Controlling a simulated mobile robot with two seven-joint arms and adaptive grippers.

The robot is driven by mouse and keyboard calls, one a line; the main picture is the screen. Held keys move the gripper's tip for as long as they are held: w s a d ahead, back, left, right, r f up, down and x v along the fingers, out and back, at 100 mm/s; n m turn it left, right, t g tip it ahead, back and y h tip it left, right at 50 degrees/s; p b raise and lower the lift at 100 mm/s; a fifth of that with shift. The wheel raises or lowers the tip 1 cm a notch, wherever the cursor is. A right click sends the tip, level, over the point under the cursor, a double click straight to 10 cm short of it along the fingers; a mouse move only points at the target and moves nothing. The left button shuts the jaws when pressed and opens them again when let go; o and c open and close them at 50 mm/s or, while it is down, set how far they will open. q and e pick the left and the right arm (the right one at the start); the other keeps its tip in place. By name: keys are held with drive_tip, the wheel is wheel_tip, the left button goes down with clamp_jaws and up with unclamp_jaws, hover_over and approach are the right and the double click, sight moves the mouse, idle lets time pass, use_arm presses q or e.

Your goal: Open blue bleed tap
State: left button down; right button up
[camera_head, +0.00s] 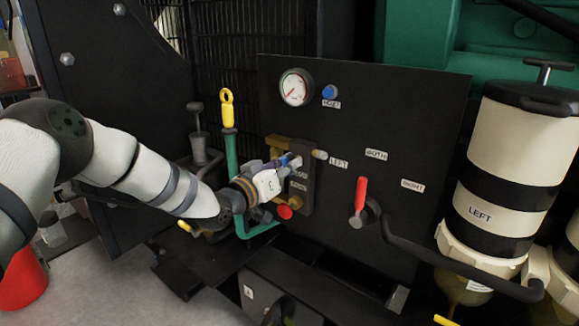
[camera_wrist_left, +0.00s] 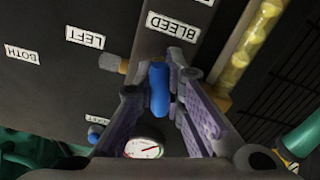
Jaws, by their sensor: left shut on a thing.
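The blue bleed tap (camera_wrist_left: 159,88) is a small blue handle on the black panel, just beside the BLEED label (camera_wrist_left: 173,25) in the wrist view. My left gripper (camera_wrist_left: 161,82) is closed around the blue handle, with a finger on each side. In the head view, my left gripper (camera_head: 286,163) reaches in from the left to the brass-coloured fitting block on the panel, and only bits of blue show at its fingertips. The tap's stem and turn angle are largely hidden there. My right gripper is in neither view.
The panel (camera_head: 420,110) carries a gauge (camera_head: 295,88), a blue button (camera_head: 329,92) and a red selector lever (camera_head: 360,195). A red knob (camera_head: 284,212) sits below my gripper. A yellow ring handle (camera_head: 227,108) stands left of the block. A LEFT filter canister (camera_head: 515,160) stands at right.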

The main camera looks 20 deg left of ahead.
use_arm(q)
drive_tip(key=shift+n, duration=0.9)
drive_tip(key=c, duration=1.7)
unclamp_jaws()
drive_tip(key=shift+o, duration=0.2)
drive_tip(key=v, duration=1.2)
